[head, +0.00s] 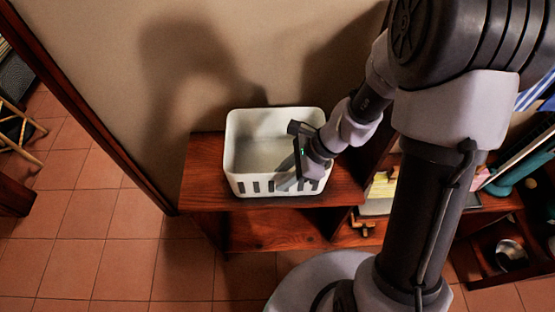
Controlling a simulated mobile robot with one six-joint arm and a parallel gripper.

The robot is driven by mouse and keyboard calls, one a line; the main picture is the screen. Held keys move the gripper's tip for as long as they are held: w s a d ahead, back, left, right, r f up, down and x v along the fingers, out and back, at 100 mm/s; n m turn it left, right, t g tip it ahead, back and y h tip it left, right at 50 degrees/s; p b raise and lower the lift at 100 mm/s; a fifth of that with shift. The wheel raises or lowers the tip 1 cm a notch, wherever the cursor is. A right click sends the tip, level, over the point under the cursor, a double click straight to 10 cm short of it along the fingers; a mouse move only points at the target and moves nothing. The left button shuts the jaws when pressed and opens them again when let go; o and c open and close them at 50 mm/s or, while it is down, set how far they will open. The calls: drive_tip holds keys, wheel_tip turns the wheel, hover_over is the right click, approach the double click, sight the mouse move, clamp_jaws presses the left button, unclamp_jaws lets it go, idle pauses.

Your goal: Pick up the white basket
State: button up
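The white basket (234,153) stands upright on the top of a reddish-brown wooden shelf unit (205,190), against the wall. It is a rectangular tub with rounded corners and a row of slots along its front side. It looks empty where I can see inside. My gripper (290,180) is at the basket's front right part, by the rim, and overlaps it in the picture. The gripper and wrist hide part of the front and right rim. I cannot tell whether the fingers touch the basket or how far apart they are.
The wall rises right behind the basket. A lower shelf to the right holds papers (381,186) and other items. A metal bowl (511,254) sits lower at the far right. A wooden chair or rack (22,125) stands at the far left. The tiled floor (110,235) at left is clear.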

drive_tip(key=shift+x, duration=1.1)
drive_tip(key=shift+r, duration=0.1)
clamp_jaws()
idle(0.4)
